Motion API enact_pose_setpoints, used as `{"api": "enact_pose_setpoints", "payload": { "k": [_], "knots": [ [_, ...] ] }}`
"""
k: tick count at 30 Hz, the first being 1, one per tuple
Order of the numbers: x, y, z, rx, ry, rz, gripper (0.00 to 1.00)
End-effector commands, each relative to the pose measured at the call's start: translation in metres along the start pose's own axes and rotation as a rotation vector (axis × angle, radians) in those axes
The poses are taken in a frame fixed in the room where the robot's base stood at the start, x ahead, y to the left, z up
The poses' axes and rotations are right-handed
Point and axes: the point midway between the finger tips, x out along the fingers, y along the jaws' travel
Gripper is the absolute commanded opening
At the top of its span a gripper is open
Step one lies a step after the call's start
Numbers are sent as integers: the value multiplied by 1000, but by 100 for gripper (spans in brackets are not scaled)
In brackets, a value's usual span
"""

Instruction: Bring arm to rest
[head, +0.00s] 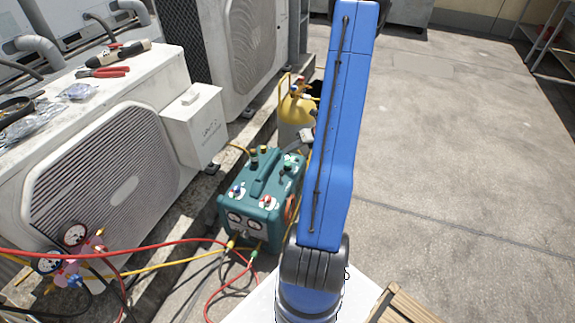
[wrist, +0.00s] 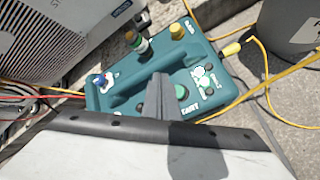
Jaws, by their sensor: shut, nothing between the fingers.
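My blue arm (head: 335,130) rises from its base at the bottom of the head view to a joint at the top edge. In the wrist view my gripper (wrist: 160,82) is shut and empty, its dark fingers pressed together. They appear over the teal recovery machine (wrist: 205,45), whose handle and knobs show around them. In the head view the teal machine (head: 262,200) stands on the roof just left of my arm. A small grey part beside its top right seems to be my gripper (head: 300,140), mostly hidden by the arm. I cannot tell whether the fingers touch the machine.
A white condenser (head: 125,190) with pliers (head: 103,72) on top stands at left, another (head: 240,55) behind it. A yellow-topped cylinder (head: 297,108) is behind the machine. Red and yellow hoses run from gauges (head: 75,236) to the machine.

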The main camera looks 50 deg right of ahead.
Motion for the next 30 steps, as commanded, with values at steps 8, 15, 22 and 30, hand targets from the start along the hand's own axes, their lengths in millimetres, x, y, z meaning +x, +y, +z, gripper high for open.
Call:
{"api": "enact_pose_setpoints", "payload": {
  "k": [8,15,22,30],
  "knots": [
    [0,0,0,0,0,0,0],
    [0,0,0,0,0,0,0],
    [0,7,3,-31,6,4,0],
    [-10,90,26,-379,81,57,0]
  ]
}}
